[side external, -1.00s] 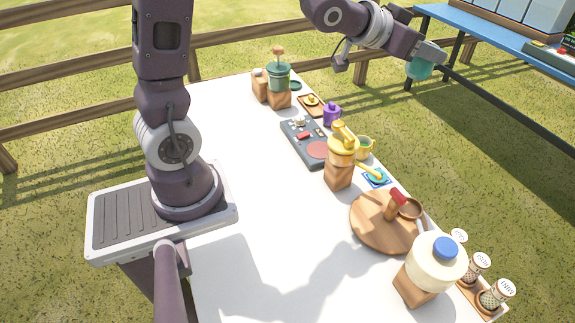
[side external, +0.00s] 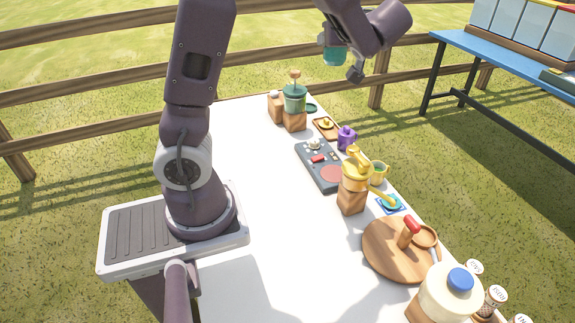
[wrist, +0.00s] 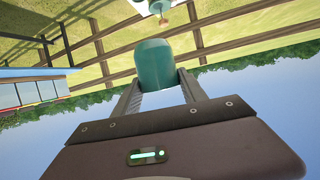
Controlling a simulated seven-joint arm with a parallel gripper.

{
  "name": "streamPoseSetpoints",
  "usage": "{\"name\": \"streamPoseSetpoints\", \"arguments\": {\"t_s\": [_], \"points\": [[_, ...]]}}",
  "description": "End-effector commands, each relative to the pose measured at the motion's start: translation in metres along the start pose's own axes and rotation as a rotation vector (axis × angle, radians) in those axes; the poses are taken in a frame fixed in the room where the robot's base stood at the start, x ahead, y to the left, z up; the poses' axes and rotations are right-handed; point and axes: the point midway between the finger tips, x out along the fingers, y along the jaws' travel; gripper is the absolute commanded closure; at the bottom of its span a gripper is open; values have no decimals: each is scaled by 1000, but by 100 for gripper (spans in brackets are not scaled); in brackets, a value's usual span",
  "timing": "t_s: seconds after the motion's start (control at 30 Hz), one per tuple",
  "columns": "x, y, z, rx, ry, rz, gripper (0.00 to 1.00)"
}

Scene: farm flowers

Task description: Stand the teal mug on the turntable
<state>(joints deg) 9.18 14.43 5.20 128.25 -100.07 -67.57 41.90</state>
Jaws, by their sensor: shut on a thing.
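The teal mug (side external: 334,57) is in my gripper (side external: 326,42), high above the far end of the white table. In the wrist view the teal mug (wrist: 155,62) sits between the two fingers of my gripper (wrist: 158,86), which are shut on it. Its opening and handle are not clear. The round wooden board (side external: 385,262), which looks like the turntable, lies at the near right of the table, well away from the mug. A red-topped wooden piece (side external: 409,232) and a small wooden dish (side external: 425,236) show on or over it.
A cream jug with a blue lid (side external: 449,293) and shakers (side external: 493,300) stand near the board. A yellow grinder-like item (side external: 356,175), a dark panel (side external: 315,170), a purple mug (side external: 346,138) and a green-topped jar (side external: 294,98) line the table.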

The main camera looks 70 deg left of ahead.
Motion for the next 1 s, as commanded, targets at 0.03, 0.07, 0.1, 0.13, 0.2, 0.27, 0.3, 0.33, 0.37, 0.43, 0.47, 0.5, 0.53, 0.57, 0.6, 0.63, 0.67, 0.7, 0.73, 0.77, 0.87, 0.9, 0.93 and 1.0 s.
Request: {"name": "streamPoseSetpoints", "arguments": {"t_s": [0.03, 0.07, 0.1, 0.13, 0.2, 0.27, 0.3, 0.33, 0.37, 0.43, 0.47, 0.5, 0.53, 0.57, 0.6, 0.63, 0.67, 0.7, 0.73, 0.77, 0.87, 0.9, 0.93, 1.0], "points": [[1, -16, 5, -21, 0, -57, 100], [2, -26, 8, -35, -1, -93, 100], [2, -38, 12, -54, -2, -136, 100], [1, -46, 15, -67, -2, -166, 100], [0, -64, 21, -94, -4, -228, 100], [-2, -77, 26, -112, -5, -271, 100], [-4, -85, 28, -124, -5, -298, 100], [-5, -90, 31, -131, -7, -317, 100], [-6, -96, 33, -139, -6, -335, 100], [-10, -108, 38, -156, -8, -375, 100], [-12, -112, 40, -164, -7, -392, 100], [-7, -112, 48, -157, -5, -392, 100], [-4, -111, 54, -156, -5, -391, 100], [-2, -111, 60, -157, -5, -391, 100], [1, -111, 68, -157, -7, -391, 100], [4, -110, 74, -155, -5, -391, 100], [7, -110, 82, -154, -5, -390, 100], [11, -110, 91, -155, -6, -391, 100], [14, -110, 99, -154, -6, -391, 100], [18, -110, 108, -153, -5, -391, 100], [32, -110, 141, -150, -5, -392, 100], [37, -110, 154, -149, -6, -393, 100], [42, -109, 166, -148, -7, -391, 100], [52, -109, 190, -149, -7, -391, 100]]}}
